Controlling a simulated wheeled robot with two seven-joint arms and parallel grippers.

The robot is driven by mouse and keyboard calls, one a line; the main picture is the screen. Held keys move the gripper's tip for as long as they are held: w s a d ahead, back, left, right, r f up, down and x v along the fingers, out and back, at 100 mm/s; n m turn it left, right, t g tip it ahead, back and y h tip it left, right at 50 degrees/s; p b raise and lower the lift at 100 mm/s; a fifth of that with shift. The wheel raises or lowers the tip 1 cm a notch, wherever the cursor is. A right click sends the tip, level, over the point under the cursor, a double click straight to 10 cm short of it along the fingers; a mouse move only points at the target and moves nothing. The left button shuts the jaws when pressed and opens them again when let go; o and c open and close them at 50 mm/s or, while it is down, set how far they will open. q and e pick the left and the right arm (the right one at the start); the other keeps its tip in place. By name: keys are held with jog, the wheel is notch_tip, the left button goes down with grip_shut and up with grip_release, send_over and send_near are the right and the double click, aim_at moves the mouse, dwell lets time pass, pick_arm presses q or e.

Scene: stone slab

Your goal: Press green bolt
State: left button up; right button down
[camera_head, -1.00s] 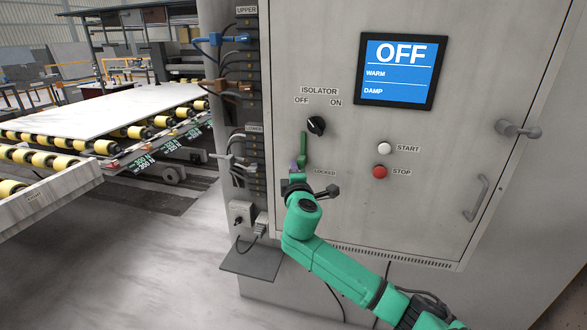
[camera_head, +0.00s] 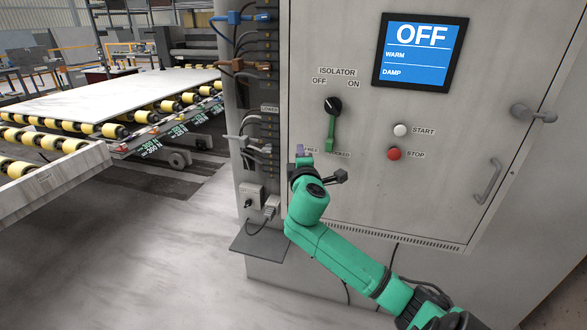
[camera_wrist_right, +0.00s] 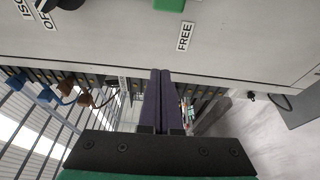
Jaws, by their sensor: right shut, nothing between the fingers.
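The green bolt (camera_head: 331,133) is an upright bar on the grey cabinet, just below the black isolator knob (camera_head: 332,105). Its lower end covers the start of the LOCKED label (camera_head: 342,155). My right gripper (camera_head: 302,150) is low and left of the bolt, apart from it, close to the FREE label. In the right wrist view its two purple fingers (camera_wrist_right: 162,98) are together with nothing between them. That view shows the FREE label (camera_wrist_right: 184,37) and a piece of green at the top edge. My left gripper is not in view.
The screen (camera_head: 421,51) reads OFF. A white START button (camera_head: 400,130) and red STOP button (camera_head: 393,153) sit right of the bolt. Cables and plugs (camera_head: 236,65) line the cabinet's left edge. A roller conveyor (camera_head: 110,130) stands at far left, with open floor before it.

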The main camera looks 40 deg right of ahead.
jog(key=s+a+b, duration=0.2)
jog(key=s, duration=0.5)
notch_tip(320, 180, down, 17)
jog(key=w+d+g+y, duration=0.2)
jog(key=w+g+y, duration=0.1)
jog(key=s+a+f+m+g+y, duration=0.1)
jog(key=s+f+g, duration=0.15)
jog(key=f, duration=0.95)
jog(key=s+a+f+m+g+y, duration=0.1)
jog(key=s+f+y, duration=0.15)
jog(key=f, duration=0.85)
jog(key=s+a+f+m+g+y, duration=0.1)
jog(key=s+a+f+m+g, duration=0.15)
jog(key=s+f, duration=0.55)
jog(key=s+a+f+m+g+y, duration=0.1)
jog(key=s+a+f, duration=0.2)
jog(key=s+f, duration=0.6)
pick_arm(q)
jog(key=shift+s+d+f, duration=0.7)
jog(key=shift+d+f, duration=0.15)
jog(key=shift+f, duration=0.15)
pick_arm(e)
jog(key=s+a+f+m+g+y, duration=0.1)
jog(key=s+a+f, duration=0.3)
jog(key=s, duration=0.5)
jog(key=s+a+f+m+g+y, duration=0.1)
jog(key=s+a+f+m+g, duration=0.1)
jog(key=s+a+f, duration=0.3)
jog(key=s+f, duration=0.3)
jog(key=s, duration=0.2)
